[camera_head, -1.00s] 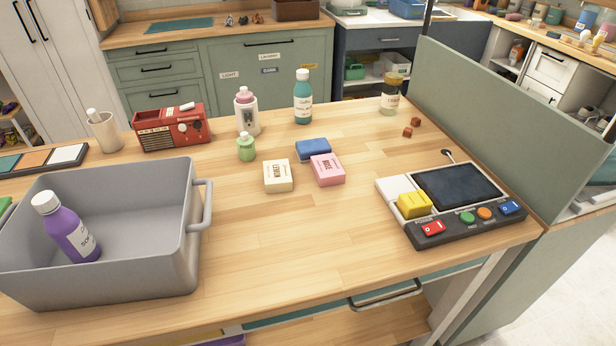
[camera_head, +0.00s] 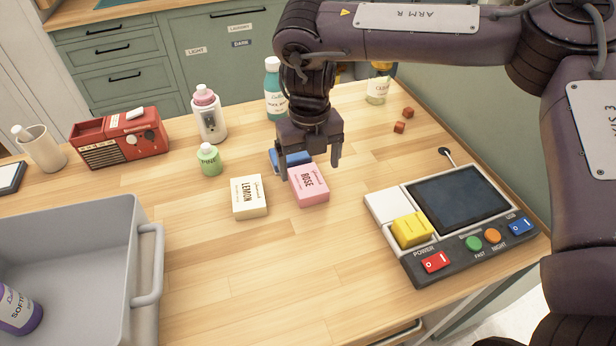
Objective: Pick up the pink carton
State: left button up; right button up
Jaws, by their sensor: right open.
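The pink carton (camera_head: 309,187), labelled ROSE, lies on the wooden table near the middle of the head view. My right gripper (camera_head: 310,172) is over it from behind, pointing down. Its two fingers are spread apart, one at each side of the carton's back part, and nothing is held between them. I cannot tell how high the fingertips are above the table. My left gripper is not in view.
A cream LEMON carton (camera_head: 249,197) lies just left of the pink carton. A blue block (camera_head: 289,160) is right behind it, partly hidden by my gripper. A green bottle (camera_head: 209,160), grey bin (camera_head: 148,265) and control panel (camera_head: 455,222) stand around. The front table is clear.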

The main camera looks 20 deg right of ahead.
aim_at(310, 183)
jog(key=f, duration=0.1)
jog(key=f+p, duration=0.1)
jog(key=f, duration=0.1)
jog(key=shift+w+d+f, duration=0.1)
jog(key=shift+w+f, duration=0.1)
jog(key=shift+f, duration=0.05)
notch_tip(310, 183, down, 2)
jog(key=shift+f+p, duration=0.2)
jog(key=shift+p, duration=0.1)
jog(key=c, duration=0.6)
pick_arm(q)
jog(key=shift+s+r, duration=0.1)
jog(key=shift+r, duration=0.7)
pick_arm(e)
jog(key=shift+w, duration=0.1)
jog(key=c, duration=0.6)
